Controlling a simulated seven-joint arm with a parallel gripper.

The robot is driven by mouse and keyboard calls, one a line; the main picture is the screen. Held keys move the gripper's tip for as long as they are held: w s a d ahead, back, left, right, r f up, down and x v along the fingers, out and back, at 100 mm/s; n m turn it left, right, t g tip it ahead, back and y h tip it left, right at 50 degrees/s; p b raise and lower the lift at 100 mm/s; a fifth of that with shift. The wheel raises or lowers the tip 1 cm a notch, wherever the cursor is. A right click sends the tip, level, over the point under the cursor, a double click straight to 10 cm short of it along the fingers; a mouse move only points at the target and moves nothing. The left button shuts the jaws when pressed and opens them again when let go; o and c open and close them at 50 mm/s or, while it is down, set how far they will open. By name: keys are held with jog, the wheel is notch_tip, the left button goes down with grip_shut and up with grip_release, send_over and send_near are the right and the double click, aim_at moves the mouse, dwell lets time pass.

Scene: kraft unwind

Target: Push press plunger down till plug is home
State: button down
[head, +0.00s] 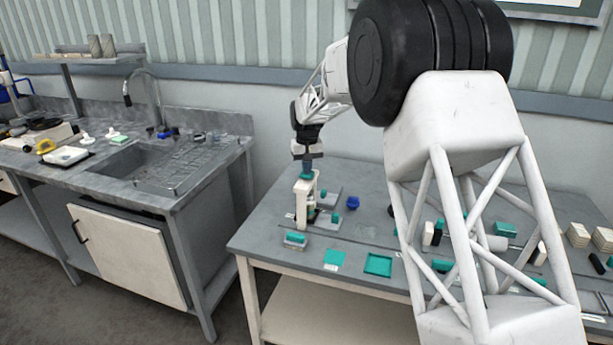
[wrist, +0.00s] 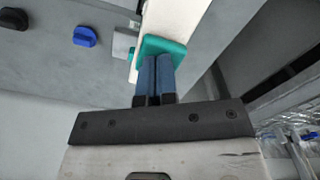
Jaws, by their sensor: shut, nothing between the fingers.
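The press (head: 302,200) is a small cream frame standing near the left end of the grey table. Its teal plunger cap (head: 306,176) is on top, and also shows in the wrist view (wrist: 172,46). My gripper (head: 307,167) points down right above the cap. In the wrist view its two blue fingers (wrist: 156,62) are together with nothing between them, and their tips overlap the cap. They look to be at or on it, but I cannot tell whether they touch. The plug, and how deep it sits, cannot be made out.
A blue knob-like piece (head: 352,202) stands right of the press. A teal-topped block (head: 295,239), a flat teal square (head: 334,258) and a teal tray (head: 378,264) lie in front. My arm hides part of the table's right side. A sink bench (head: 170,160) stands left, across a gap.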

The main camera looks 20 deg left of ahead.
jog(key=shift+r, duration=3.55)
jog(key=shift+s+d+r, duration=0.1)
jog(key=shift+d+r, duration=0.05)
jog(key=shift+d, duration=0.05)
jog(key=s+d+r+m, duration=0.1)
jog(key=s+d+r, duration=0.3)
jog(key=s+d, duration=0.45)
jog(key=s+d+r+m+t, duration=0.1)
jog(key=s+d+r, duration=0.4)
jog(key=d, duration=0.7)
jog(key=s+d+r+m, duration=0.1)
jog(key=s+d+r, duration=0.2)
jog(key=s+d, duration=0.65)
jog(key=s+d+f+m, duration=0.1)
jog(key=s+d+f, duration=0.2)
jog(key=s+d, duration=0.3)
jog(key=s+d+f+m+t, duration=0.1)
jog(key=s+d, duration=0.5)
jog(key=s, duration=0.9)
jog(key=s+d+f+m, duration=0.1)
jog(key=s+d+f, duration=0.3)
jog(key=s, duration=0.6)
jog(key=shift+s+d+f+t, duration=0.15)
jog(key=shift+d+f+t, duration=0.2)
jog(key=shift+d, duration=0.65)
